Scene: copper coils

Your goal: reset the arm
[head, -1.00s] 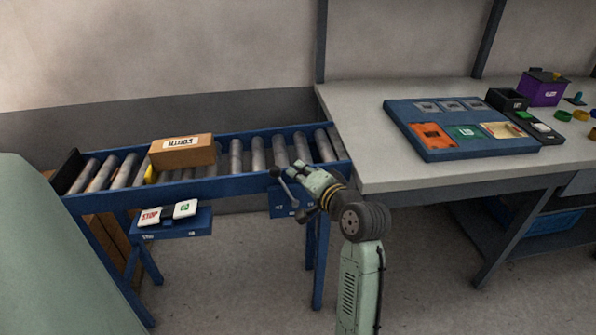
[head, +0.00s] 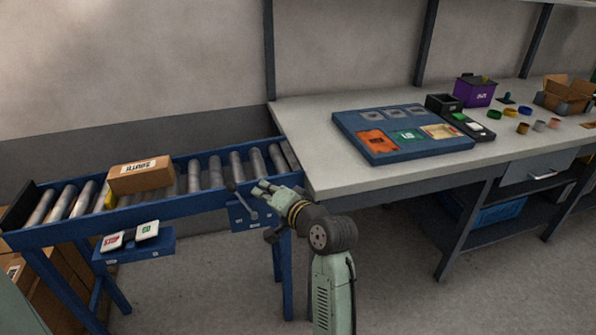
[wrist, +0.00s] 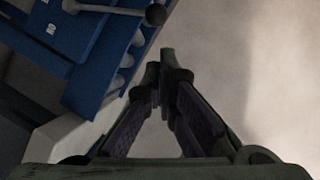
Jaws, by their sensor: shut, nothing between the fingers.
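My gripper (head: 262,188) is at the front right end of the roller conveyor (head: 165,212), by the lever (head: 240,202) on the conveyor's side. In the wrist view my gripper (wrist: 166,52) shows with its fingertips together and nothing between them. The blue conveyor side (wrist: 85,45) and the lever's round knob (wrist: 156,15) lie to the upper left of the fingers there. My arm is bent, with the gripper reaching left from the wrist joint.
A cardboard box (head: 141,177) sits on the rollers. A button panel (head: 133,245) hangs on the conveyor's front. The workbench (head: 330,180) on the right holds a blue tray (head: 375,152), a purple box (head: 475,92), several coils and an open carton (head: 565,95). Floor is clear in front.

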